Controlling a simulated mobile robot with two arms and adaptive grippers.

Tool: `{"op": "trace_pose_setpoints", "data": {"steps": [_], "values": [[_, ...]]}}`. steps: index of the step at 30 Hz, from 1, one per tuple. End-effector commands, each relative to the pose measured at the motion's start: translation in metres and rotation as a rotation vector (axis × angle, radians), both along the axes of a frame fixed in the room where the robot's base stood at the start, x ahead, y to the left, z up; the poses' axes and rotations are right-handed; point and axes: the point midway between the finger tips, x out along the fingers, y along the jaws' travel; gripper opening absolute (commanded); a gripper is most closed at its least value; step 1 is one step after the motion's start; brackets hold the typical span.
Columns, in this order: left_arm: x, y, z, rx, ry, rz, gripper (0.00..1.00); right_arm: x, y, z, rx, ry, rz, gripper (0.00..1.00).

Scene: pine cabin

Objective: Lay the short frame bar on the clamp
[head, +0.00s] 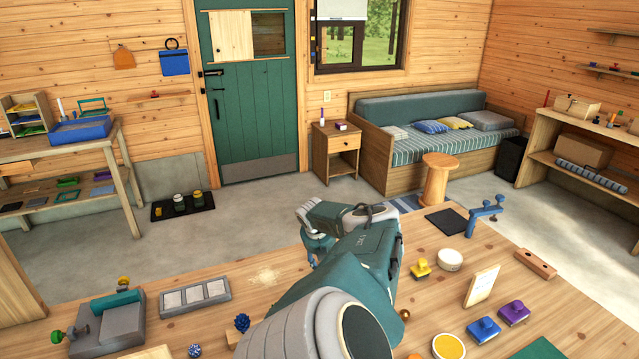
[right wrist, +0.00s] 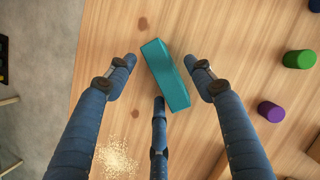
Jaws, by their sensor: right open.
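A short teal bar (right wrist: 167,75) lies on the wooden bench between the spread fingers of my right gripper (right wrist: 160,88) in the right wrist view. The fingers are open and none clearly grips it. In the head view my right gripper (head: 316,236) is over the far edge of the bench, and my own arm hides the bar. A grey corner fixture (head: 100,328) with screw knobs, which looks like the clamp, sits at the left front with a teal piece (head: 118,303) on it. A blue bench clamp (head: 485,215) stands at the right far edge. My left gripper is not in view.
A grey sectioned tray (head: 195,296) and sawdust (head: 265,276) lie between the grey fixture and my arm. A purple cylinder (right wrist: 271,111) and a green cylinder (right wrist: 299,59) stand right of the bar. Stamps and a small upright board (head: 481,286) crowd the right side.

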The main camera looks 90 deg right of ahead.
Motion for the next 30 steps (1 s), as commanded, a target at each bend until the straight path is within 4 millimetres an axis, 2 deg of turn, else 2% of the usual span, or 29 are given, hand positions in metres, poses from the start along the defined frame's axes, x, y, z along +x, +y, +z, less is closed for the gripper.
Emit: {"op": "trace_pose_setpoints", "data": {"steps": [4, 9, 11, 12, 14, 15, 23, 26, 30], "values": [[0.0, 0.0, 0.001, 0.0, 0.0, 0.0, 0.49, 0.0, 0.0, 0.001, 0.0, 0.0, 0.0, 0.53], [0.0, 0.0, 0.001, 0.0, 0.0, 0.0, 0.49, 0.0, 0.0, 0.001, 0.0, 0.001, 0.0, 0.19], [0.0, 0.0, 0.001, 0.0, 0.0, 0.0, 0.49, 0.0, 0.0, 0.001, 0.0, 0.001, 0.0, 0.07], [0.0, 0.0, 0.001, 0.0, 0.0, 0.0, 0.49, 0.0, 0.0, 0.001, 0.0, 0.001, 0.0, 0.04], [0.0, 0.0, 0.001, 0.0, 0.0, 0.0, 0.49, 0.0, 0.0, 0.001, 0.0, 0.001, 0.0, 0.04], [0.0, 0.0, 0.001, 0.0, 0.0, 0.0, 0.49, 0.0, 0.0, 0.001, 0.0, 0.001, 0.0, 0.0], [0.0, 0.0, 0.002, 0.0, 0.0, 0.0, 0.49, 0.0, 0.0, 0.004, 0.0, 0.001, 0.0, 0.0], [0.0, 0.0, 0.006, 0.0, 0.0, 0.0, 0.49, -0.001, 0.0, 0.012, 0.001, 0.002, -0.001, 0.0], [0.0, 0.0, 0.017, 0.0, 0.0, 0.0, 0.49, -0.001, 0.0, 0.035, -0.001, 0.003, 0.001, 0.0]]}}
